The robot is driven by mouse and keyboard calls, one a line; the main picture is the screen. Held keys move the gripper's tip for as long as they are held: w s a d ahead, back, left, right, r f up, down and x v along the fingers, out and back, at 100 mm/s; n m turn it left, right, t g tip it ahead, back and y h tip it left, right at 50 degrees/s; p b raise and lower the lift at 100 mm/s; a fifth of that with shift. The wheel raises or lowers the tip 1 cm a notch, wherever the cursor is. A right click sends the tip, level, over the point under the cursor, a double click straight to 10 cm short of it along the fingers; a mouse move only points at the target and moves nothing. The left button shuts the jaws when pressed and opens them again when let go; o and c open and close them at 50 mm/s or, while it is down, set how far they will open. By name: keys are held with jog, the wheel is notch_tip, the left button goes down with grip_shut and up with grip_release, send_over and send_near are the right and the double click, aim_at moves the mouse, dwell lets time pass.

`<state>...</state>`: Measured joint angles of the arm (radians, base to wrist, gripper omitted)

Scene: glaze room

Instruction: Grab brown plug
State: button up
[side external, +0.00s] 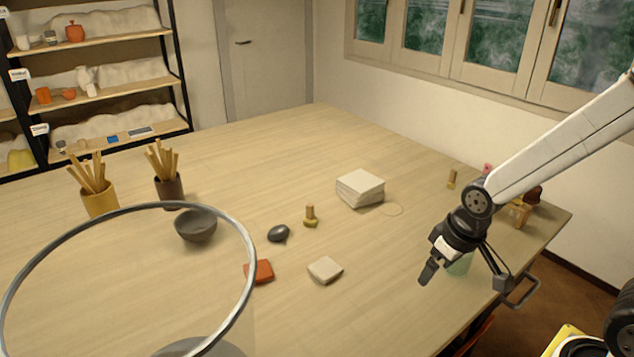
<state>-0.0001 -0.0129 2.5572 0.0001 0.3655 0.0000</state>
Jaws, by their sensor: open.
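No plainly brown plug stands out. One candidate is a small upright tan-brown peg (310,213) with a wider olive-yellow foot, near the middle of the table. A similar small tan cylinder (452,178) stands farther back, to the right of the white stack; I cannot tell which one is the plug. My gripper (466,280) is at the right side of the table, pointing down, with its fingers spread wide. A pale green object (460,264) shows between and behind the fingers, partly hidden. The gripper is apart from both pegs.
A white stack (360,188), dark rounded object (278,233), beige block (325,270), red-orange block (260,271) and dark bowl (196,225) lie on the table (400,310). Stick-filled cups stand left. Small items crowd the right corner.

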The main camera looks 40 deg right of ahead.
jog(key=shift+w+v, duration=0.5)
jog(key=shift+v, duration=1.8)
jog(key=w+d+m+t+h, duration=0.2)
jog(key=w+d+m, duration=0.15)
jog(key=d, duration=0.85)
jog(key=w+d+m+t+h, duration=0.2)
jog(key=w+d+m+t, duration=0.15)
jog(key=d, duration=0.75)
jog(key=s+d+m+h, duration=0.2)
jog(key=s+d+h, duration=0.2)
jog(key=d, duration=0.7)
jog(key=s+d+m+h, duration=0.2)
jog(key=s+d+h, duration=0.15)
jog(key=d, duration=0.65)
send_near(531, 197)
jog(key=shift+w+d+r+g, duration=0.2)
jog(key=shift+w+d+r, duration=0.15)
jog(key=shift+d+r, duration=0.25)
jog(key=shift+w+d+r+g, duration=0.15)
jog(key=shift+w+d+r, duration=0.25)
jog(key=shift+d, duration=0.25)
jog(key=shift+x, duration=1.25)
